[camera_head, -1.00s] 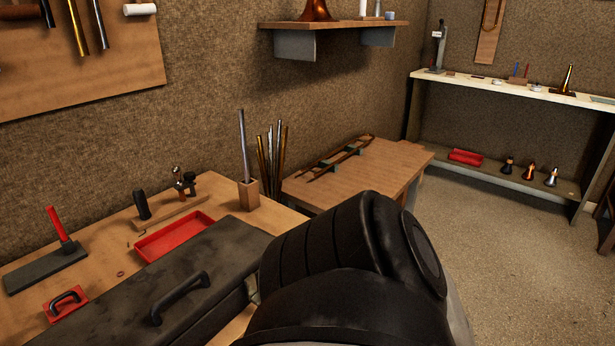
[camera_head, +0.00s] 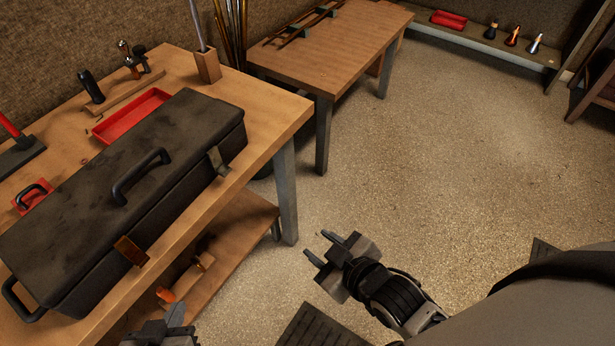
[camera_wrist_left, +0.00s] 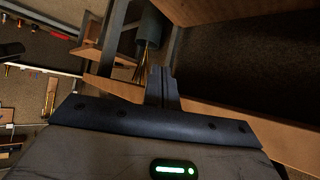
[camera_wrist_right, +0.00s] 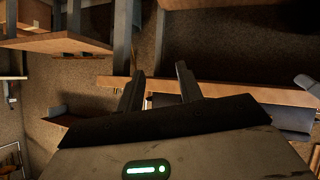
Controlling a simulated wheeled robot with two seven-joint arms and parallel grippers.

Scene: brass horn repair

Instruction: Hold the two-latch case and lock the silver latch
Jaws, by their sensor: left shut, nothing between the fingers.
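The black two-latch case (camera_head: 125,190) lies on the wooden workbench with its lid down and a dark handle (camera_head: 140,177) on top. The silver latch (camera_head: 218,160) is on its front side near the right end; I cannot tell whether it is locked. The brass-coloured latch (camera_head: 130,250) is nearer the left end and sticks outward. My left gripper (camera_head: 177,313) is shut and empty at the bottom edge, in front of the bench; its fingers also meet in the left wrist view (camera_wrist_left: 161,86). My right gripper (camera_head: 317,245) is open and empty over the floor, right of the bench, apart from the case.
A red tray (camera_head: 132,116) and a wooden holder with a rod (camera_head: 207,67) stand behind the case. The bench has a lower shelf (camera_head: 225,250) with small items. A second table (camera_head: 330,48) stands at the back. The floor (camera_head: 430,150) between is clear.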

